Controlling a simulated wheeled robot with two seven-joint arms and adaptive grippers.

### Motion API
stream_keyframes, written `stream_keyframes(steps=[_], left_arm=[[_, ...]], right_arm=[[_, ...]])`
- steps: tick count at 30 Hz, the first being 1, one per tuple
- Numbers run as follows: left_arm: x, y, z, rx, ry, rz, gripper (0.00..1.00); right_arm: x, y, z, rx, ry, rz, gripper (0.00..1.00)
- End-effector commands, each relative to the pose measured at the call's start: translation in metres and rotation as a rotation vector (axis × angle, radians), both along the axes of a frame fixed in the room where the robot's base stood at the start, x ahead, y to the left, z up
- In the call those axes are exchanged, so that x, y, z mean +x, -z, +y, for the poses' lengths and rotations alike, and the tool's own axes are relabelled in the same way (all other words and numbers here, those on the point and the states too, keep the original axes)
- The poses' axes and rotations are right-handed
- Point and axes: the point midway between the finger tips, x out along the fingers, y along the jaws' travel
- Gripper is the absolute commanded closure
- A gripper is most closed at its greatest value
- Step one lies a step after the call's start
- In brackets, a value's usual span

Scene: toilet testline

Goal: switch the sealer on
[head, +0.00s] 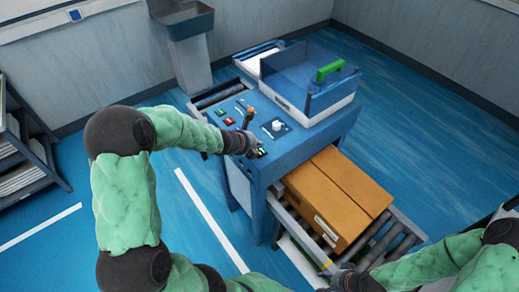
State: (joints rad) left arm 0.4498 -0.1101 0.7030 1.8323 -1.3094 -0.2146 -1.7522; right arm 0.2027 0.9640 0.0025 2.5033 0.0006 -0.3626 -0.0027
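The sealer is a blue machine (290,150) in the middle of the head view, with a clear blue lid with a green handle (330,70). Its top panel holds red and green buttons, a lever (247,118) and a white knob (278,126). My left gripper (256,151) is at the front edge of this panel, close beside green buttons (262,152). I cannot tell whether it touches them. Its fingers are too small to tell if open or shut. My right gripper (343,281) is low at the bottom edge, near the roller conveyor, partly hidden; its fingers are unclear.
A cardboard box (330,195) lies on the roller conveyor (395,243) beside the sealer. A grey sink (185,22) stands at the back wall. A shelf rack (22,150) is at the far left. The blue floor at right is clear.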

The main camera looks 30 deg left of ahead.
Motion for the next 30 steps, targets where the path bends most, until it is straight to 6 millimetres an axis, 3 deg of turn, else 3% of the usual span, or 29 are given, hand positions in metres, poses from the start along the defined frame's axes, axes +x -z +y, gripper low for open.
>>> stream_keyframes(steps=[14,30], left_arm=[[0.000,-0.044,0.000,0.000,0.001,0.001,1.00],[0.000,-0.044,0.000,0.000,0.001,0.001,1.00]], right_arm=[[0.000,-0.038,0.000,0.000,0.000,0.000,0.43],[0.000,-0.039,0.000,0.000,0.000,0.000,0.43]])
